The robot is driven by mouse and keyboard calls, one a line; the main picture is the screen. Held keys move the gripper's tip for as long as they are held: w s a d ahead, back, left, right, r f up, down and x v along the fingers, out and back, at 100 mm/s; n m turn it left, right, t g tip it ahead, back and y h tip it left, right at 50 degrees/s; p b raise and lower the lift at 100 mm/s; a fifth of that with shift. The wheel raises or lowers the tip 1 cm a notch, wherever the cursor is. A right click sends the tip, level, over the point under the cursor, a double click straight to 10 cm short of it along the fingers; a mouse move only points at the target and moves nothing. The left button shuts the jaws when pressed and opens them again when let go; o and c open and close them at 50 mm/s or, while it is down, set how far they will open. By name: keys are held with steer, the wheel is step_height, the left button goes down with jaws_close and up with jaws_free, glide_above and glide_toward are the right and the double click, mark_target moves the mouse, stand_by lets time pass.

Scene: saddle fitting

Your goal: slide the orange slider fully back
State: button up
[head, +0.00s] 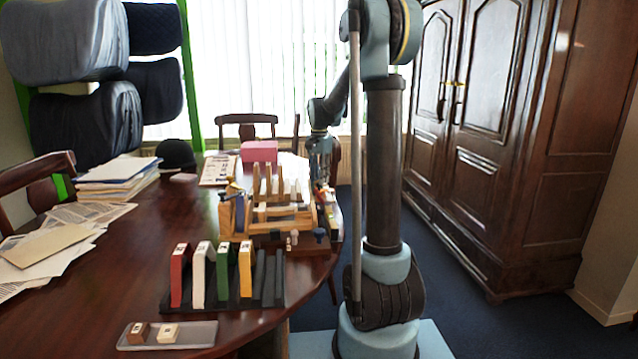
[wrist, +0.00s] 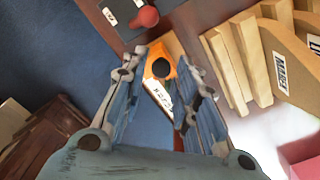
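The orange slider (wrist: 170,63) shows in the wrist view with a dark round knob (wrist: 161,68) on it. A white strip with dark markings (wrist: 158,92) lies beside it, towards the bottom of the picture. My gripper (wrist: 162,57) is open, with one finger on each side of the slider and knob. I cannot tell whether either finger touches them. In the head view my gripper (head: 320,165) is at the far right side of the table, behind the wooden rack. The slider cannot be made out there.
A red knob (wrist: 147,16) on a dark panel is close above the fingertips. Wooden slats (wrist: 228,68) stand close to the right. In the head view, a wooden rack (head: 285,228), a dark rack with coloured boards (head: 225,272) and a pink box (head: 258,152) stand on the table (head: 150,235).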

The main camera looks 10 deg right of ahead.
step_height(320, 180, up, 10)
stand_by(0.4)
steer(key=shift+s, duration=0.15)
steer(key=s+d+f+n+t, duration=0.1)
steer(key=s+d+f+n, duration=0.15)
steer(key=s, duration=0.75)
steer(key=s+d+f+n, duration=0.15)
steer(key=s+f, duration=0.25)
steer(key=s, duration=0.6)
steer(key=s+d+f+n+t, duration=0.15)
steer(key=s+f, duration=0.25)
steer(key=s, duration=0.6)
steer(key=s+d+f+n, duration=0.1)
steer(key=s+f+n, duration=0.2)
steer(key=s+f, duration=0.6)
steer(key=shift+s+f+n, duration=0.35)
steer(key=shift+f, duration=0.35)
steer(key=shift+w+f, duration=0.2)
steer(key=shift+w, duration=0.25)
